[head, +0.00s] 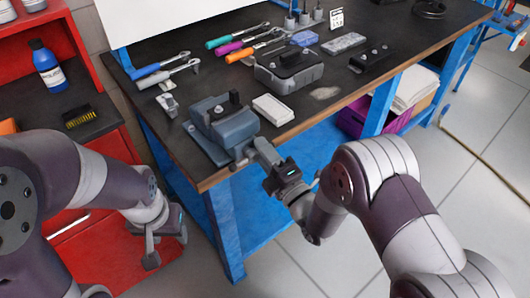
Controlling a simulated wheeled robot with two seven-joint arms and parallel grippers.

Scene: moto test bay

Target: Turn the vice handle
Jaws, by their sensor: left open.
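The blue-grey vice (228,127) stands at the front left corner of the dark workbench. Its handle (240,163) is at the vice's front, by the bench edge, and is small and partly hidden. My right gripper (258,151) reaches up to the front of the vice, with its fingers at or very close to the handle. I cannot tell whether they touch it or are closed around it. My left gripper (163,246) is open and empty. It hangs low in front of the red cabinet, left of the bench's blue leg and well away from the vice.
On the workbench (335,75) are a white box (273,109), a grey case (289,70) and several coloured-handle tools. A red cabinet (88,228) with a blue bottle (47,67) stands at left. The floor right of the bench is mostly clear.

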